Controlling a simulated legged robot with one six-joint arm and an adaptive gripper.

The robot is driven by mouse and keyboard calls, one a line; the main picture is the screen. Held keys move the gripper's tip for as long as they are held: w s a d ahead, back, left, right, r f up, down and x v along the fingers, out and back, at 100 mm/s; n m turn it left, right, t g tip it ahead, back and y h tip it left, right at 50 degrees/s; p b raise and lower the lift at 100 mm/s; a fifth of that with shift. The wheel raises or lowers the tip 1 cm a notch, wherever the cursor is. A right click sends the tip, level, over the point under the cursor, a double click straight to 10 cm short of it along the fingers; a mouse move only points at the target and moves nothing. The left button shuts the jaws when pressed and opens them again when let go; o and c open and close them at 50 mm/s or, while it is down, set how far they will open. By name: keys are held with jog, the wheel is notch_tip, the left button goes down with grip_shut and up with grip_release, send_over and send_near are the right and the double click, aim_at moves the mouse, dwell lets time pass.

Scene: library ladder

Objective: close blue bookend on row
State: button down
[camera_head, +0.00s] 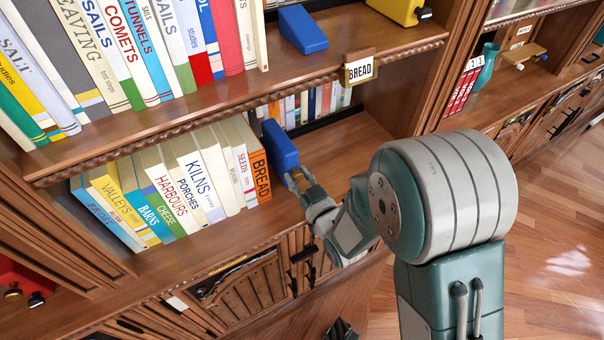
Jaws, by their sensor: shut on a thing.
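The blue bookend (281,147) stands upright on the lower shelf at the right end of the book row. It is right beside the orange BREAD book (257,172); I cannot tell whether they touch. My gripper (296,178) reaches in from the right and is shut on the lower front part of the bookend. The row of books (180,190) runs left from BREAD, with SEEDS, KILNS, PORCHES, CHEESE, HARBOURS, BARNS and VALLEYS among the spines. The books stand close together, and some lean slightly.
The upper shelf holds more books (140,45) and another blue bookend (301,29). A BREAD label (359,70) hangs at that shelf's edge. The lower shelf (335,146) is bare right of the held bookend. Cabinet doors (240,295) are below.

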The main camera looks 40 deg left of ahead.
jog(key=shift+c, duration=1.7)
grip_release()
jog(key=shift+a, duration=0.1)
jog(key=v, duration=0.7)
jog(key=shift+d, duration=0.3)
jog(key=shift+f, duration=0.1)
